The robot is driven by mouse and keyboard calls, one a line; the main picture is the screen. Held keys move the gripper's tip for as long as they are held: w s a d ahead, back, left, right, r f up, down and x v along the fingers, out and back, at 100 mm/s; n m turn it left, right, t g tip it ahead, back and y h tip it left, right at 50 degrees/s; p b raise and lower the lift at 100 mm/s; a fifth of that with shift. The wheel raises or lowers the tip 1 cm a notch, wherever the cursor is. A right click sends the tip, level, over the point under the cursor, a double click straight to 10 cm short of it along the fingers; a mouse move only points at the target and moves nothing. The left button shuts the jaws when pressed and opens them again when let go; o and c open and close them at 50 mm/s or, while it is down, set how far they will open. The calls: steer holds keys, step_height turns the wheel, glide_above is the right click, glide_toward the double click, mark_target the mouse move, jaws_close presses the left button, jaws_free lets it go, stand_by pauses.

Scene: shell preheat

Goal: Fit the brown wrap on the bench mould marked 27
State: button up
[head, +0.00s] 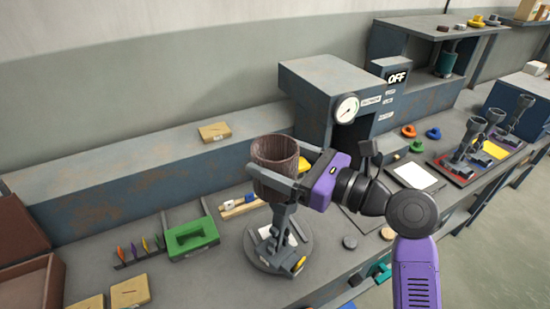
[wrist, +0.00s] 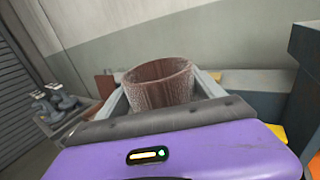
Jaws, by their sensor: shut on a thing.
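The brown wrap (head: 275,168) is an upright, open-topped sleeve with a rough surface. My gripper (head: 268,160) is shut on it, one finger along each side; the wrist view also shows the wrap (wrist: 160,88) between the fingers. A grey bench mould (head: 281,222) stands on a round turntable-like base directly below the wrap. Its upper part is hidden by the wrap and the near finger, so I cannot tell whether the wrap is around it or just above it. No number 27 is readable.
A grey oven-like box (head: 335,85) with a dial and an OFF sign stands behind. A green block (head: 190,238) lies left of the base. Several more moulds (head: 470,140) stand at the right. A tan block (head: 214,132) lies on the back ledge.

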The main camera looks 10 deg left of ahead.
mark_target(272, 231)
steer(key=shift+f+b, duration=1.35)
steer(key=shift+b, duration=0.05)
steer(key=shift+f, duration=0.8)
step_height(272, 231, down, 2)
steer(key=shift+s+f+b, duration=0.1)
steer(key=shift+f+b, duration=0.1)
steer(key=shift+b, duration=0.25)
steer(key=c, duration=0.6)
steer(key=shift+o, duration=0.2)
steer(key=shift+f+b, duration=0.55)
steer(key=shift+f, duration=1.05)
steer(key=shift+f+b, duration=3.2)
steer(key=shift+f, duration=4)
steer(key=shift+c, duration=0.4)
steer(key=shift+w+a+p, duration=0.2)
steer(key=shift+a+p, duration=0.2)
steer(key=shift+a, duration=0.1)
